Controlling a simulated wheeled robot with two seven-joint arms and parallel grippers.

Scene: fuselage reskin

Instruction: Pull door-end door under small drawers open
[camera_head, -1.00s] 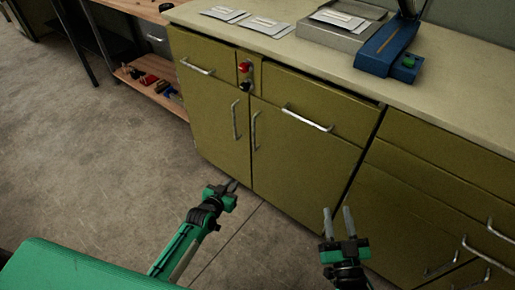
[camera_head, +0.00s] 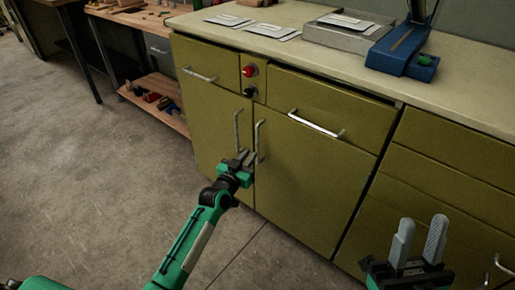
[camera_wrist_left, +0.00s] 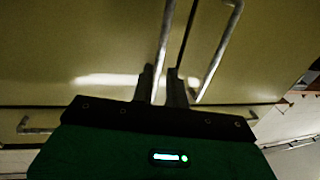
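The olive cabinet has a narrow left door (camera_head: 208,125) under a small drawer (camera_head: 205,62) and a wider right door (camera_head: 305,185). Both doors look shut. Their upright handles, left (camera_head: 237,128) and right (camera_head: 258,138), stand close together at the seam. My left gripper (camera_head: 245,157) is at the lower ends of these handles. In the left wrist view its fingers (camera_wrist_left: 160,88) are apart, with one handle bar (camera_wrist_left: 166,35) between them; contact is unclear. Another handle (camera_wrist_left: 217,55) is to its right. My right gripper (camera_head: 420,240) is open and empty, before the right-hand drawers.
A wide drawer (camera_head: 325,105) with a horizontal handle is above the right door. A red knob (camera_head: 250,70) and a black one are beside the small drawer. The grey floor (camera_head: 90,190) at left is clear. A wooden shelf unit (camera_head: 150,105) stands beyond the cabinet.

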